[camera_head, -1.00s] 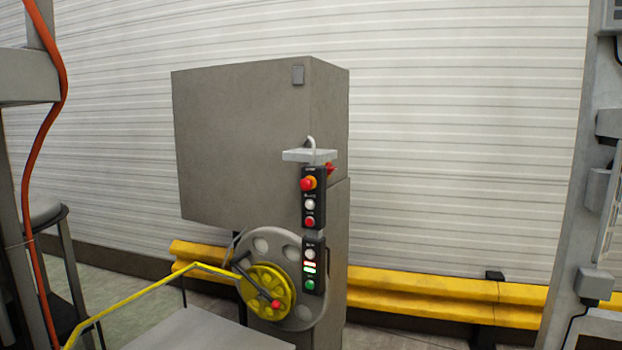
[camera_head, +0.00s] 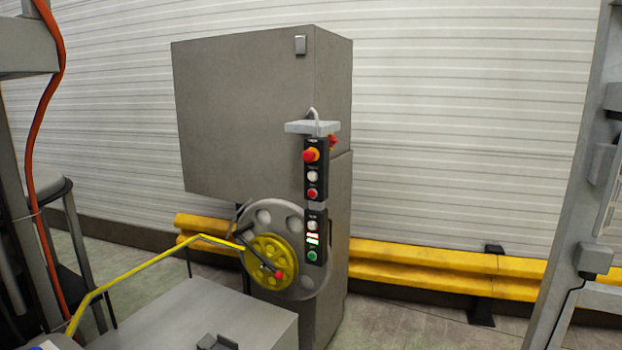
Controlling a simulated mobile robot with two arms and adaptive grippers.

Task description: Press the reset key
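A black control panel (camera_head: 314,200) is fixed upright to the front right edge of a grey cabinet (camera_head: 245,120). The labels are too small to read, so I cannot tell which is the reset key. A small dark shape (camera_head: 217,342) at the bottom edge may be my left gripper, cut off. My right gripper is out of view.
A grey handwheel with a yellow hub (camera_head: 272,260) sits left of the lower box. A yellow bent bar (camera_head: 150,262) and a grey flat-topped box (camera_head: 215,305) stand in front. A yellow guard rail (camera_head: 430,268) runs behind. Open floor (camera_head: 400,325) shows at lower right.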

